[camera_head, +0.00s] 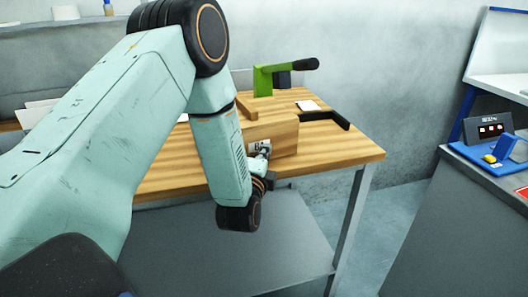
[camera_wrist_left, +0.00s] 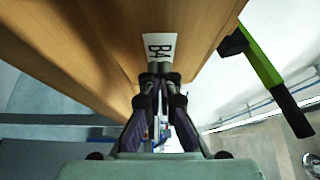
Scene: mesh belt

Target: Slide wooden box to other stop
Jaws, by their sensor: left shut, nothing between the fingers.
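The wooden box (camera_head: 284,140) sits on the wooden table (camera_head: 345,153), close to a black angled stop (camera_head: 335,118) at its right. Whether box and stop touch is unclear. The other stop is not visible; my left arm covers part of the table. My left gripper (camera_head: 263,152) is at the box's near face, fingers shut with nothing between them. In the left wrist view the shut fingertips (camera_wrist_left: 160,72) are at the lower edge of a white label (camera_wrist_left: 158,46) on the box (camera_wrist_left: 193,45). Contact cannot be told for certain. My right gripper is not in view.
A green clamp (camera_head: 263,81) with a black handle stands behind the box. A white patch (camera_head: 307,105) lies on the table near the stop. A grey counter (camera_head: 455,215) with a blue device (camera_head: 490,153) stands at the right, across a floor gap.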

